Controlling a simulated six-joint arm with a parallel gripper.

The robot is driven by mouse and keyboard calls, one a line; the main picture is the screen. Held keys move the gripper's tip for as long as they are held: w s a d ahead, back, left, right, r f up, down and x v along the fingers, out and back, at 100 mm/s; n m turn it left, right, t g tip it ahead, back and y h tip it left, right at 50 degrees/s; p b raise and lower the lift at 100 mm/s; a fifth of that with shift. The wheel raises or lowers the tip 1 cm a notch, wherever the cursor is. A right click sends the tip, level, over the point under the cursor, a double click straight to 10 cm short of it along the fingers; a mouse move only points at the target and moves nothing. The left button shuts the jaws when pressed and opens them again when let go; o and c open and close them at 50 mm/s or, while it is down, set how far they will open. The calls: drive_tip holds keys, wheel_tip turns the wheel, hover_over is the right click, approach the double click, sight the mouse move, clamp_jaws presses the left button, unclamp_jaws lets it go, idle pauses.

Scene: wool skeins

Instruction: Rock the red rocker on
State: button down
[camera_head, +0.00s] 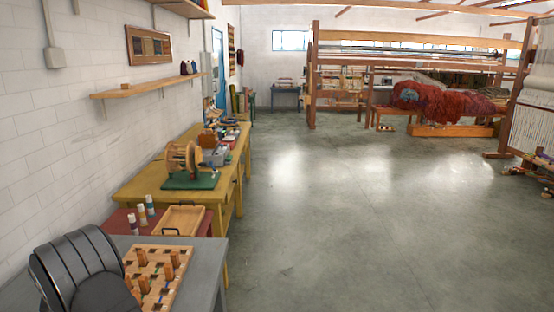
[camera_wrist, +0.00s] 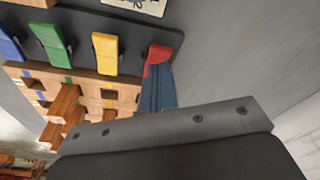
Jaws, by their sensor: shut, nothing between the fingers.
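In the wrist view, the red rocker (camera_wrist: 157,54) is the rightmost of a row of coloured rockers on a dark panel (camera_wrist: 83,17). My gripper (camera_wrist: 158,72) shows as narrow blue-grey fingers, shut and empty. Their tips are right at the red rocker and hide its lower part. I cannot tell whether they touch or press it. The rocker's tilt is hard to read from this angle. In the head view, the rocker panel and my fingers cannot be made out.
Yellow (camera_wrist: 105,54), green (camera_wrist: 53,40) and blue (camera_wrist: 8,42) rockers lie left of the red one. A wooden board with upright blocks (camera_wrist: 100,92) is beside the panel; the head view also shows this board (camera_head: 172,258). Grey tabletop right of the panel is clear.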

drive_tip(key=shift+f, duration=1.05)
idle(0.9)
drive_tip(key=shift+r, duration=3.55)
drive_tip(key=shift+f, duration=3.5)
drive_tip(key=shift+r, duration=0.15)
